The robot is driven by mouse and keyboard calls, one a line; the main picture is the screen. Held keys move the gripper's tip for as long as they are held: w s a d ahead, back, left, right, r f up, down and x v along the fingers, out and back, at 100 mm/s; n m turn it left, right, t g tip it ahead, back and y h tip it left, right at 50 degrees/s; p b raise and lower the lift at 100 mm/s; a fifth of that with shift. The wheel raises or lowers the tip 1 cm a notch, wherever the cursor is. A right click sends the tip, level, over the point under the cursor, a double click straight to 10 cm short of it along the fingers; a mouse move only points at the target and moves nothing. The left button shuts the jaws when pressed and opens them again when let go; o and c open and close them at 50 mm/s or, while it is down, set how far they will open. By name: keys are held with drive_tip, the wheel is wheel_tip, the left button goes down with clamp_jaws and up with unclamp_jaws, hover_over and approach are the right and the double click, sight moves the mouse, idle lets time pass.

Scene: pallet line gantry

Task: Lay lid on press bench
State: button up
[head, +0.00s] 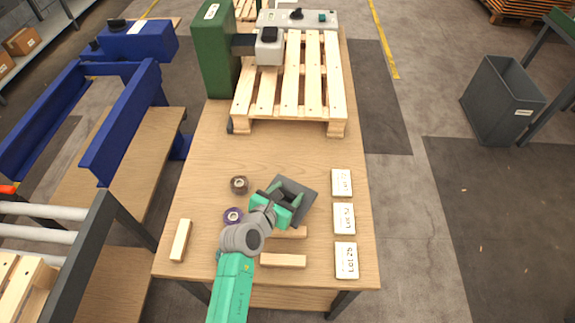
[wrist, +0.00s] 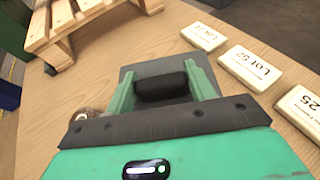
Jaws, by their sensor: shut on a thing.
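The lid is a dark grey square plate; it shows in the head view (head: 308,194) and in the wrist view (wrist: 141,71). A black bar handle (wrist: 160,88) stands on top of it. My gripper (head: 286,194) is shut on this handle, with one green finger at each end of it in the wrist view (wrist: 161,80). The lid is over the middle front of the wooden press bench (head: 200,150). It lies flat on or just above the bench; I cannot tell which. My gripper hides its near part.
Several white lot plates, one marked here (head: 344,218), line the bench's right side. Wooden blocks (head: 283,261) lie in front. A pallet (head: 290,85) and green press (head: 221,50) stand behind.

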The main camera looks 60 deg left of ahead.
drive_tip(key=shift+n+g+y, duration=0.3)
drive_tip(key=shift+n+y, duration=0.2)
drive_tip(key=shift+n, duration=0.1)
drive_tip(key=s+a, duration=0.1)
drive_tip(key=s+a+f, duration=0.1)
drive_tip(key=s+a, duration=0.1)
drive_tip(key=shift+f, duration=0.2)
drive_tip(key=shift+w, duration=0.1)
drive_tip(key=b, duration=0.8)
hover_over(283, 167)
drive_tip(key=shift+f, duration=0.75)
wheel_tip(283, 167, down, 4)
drive_tip(key=b, duration=0.2)
drive_tip(key=shift+b, duration=0.3)
drive_tip(key=shift+r, duration=0.2)
drive_tip(key=o, duration=1.2)
